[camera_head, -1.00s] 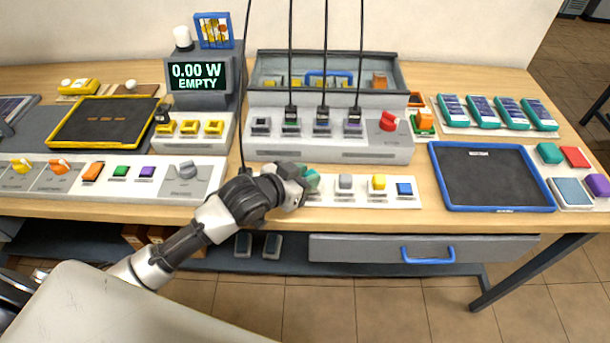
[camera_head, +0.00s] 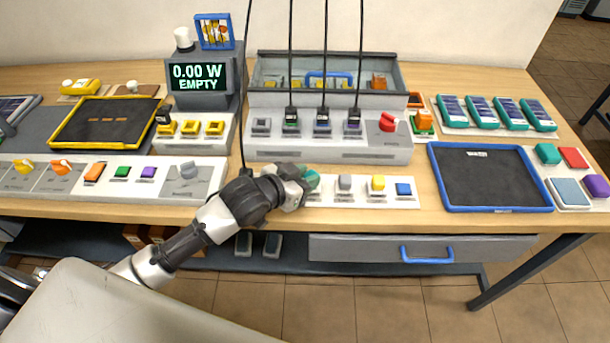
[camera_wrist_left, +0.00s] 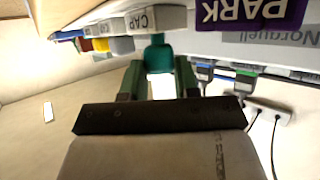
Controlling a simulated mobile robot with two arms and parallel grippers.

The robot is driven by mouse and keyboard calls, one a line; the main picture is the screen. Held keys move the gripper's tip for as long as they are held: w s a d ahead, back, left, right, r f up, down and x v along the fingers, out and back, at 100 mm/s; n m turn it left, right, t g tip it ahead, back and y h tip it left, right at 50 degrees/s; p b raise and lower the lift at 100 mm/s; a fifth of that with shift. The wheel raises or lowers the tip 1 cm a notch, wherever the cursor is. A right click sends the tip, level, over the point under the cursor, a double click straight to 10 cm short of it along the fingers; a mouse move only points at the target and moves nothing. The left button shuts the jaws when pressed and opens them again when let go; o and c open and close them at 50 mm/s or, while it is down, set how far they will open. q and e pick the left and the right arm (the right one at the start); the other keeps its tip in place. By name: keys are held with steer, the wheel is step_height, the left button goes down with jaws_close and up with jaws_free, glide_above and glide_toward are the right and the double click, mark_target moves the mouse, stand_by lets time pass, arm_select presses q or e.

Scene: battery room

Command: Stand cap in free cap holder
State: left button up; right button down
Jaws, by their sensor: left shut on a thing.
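My left gripper (camera_head: 300,187) is shut on a teal cap (camera_head: 313,180) at the left end of the white cap holder strip (camera_head: 408,201). In the left wrist view the teal cap (camera_wrist_left: 158,56) sits between the two green fingers (camera_wrist_left: 160,80), right against the strip's block labelled CAP (camera_wrist_left: 160,18). Whether it is fully seated there I cannot tell. A grey cap (camera_head: 345,182), a yellow cap (camera_head: 378,182) and a blue cap (camera_head: 404,188) stand in the other holders to the right. The gripper hides the strip's left end. My right gripper is out of view.
Behind the strip stands a grey charging unit (camera_head: 330,154) with hanging black cables and a red knob (camera_head: 388,122). A blue-rimmed dark tray (camera_head: 492,178) lies to the right. A switch panel (camera_head: 205,180) lies to the left. A drawer (camera_head: 350,248) is below the table edge.

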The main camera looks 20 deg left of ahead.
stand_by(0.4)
arm_select(q)
steer(key=shift+r+p, duration=0.1)
steer(key=shift+p, duration=0.3)
steer(key=shift+f, duration=0.35)
steer(key=shift+r, duration=0.1)
stand_by(0.3)
steer(key=shift+r+p, duration=0.7)
steer(key=shift+p, duration=0.15)
steer(key=shift+p, duration=0.35)
stand_by(0.4)
steer(key=shift+f+b, duration=0.45)
steer(key=shift+f, duration=0.35)
stand_by(0.5)
steer(key=shift+r, duration=0.2)
steer(key=shift+r+p, duration=0.6)
steer(key=shift+p, duration=0.35)
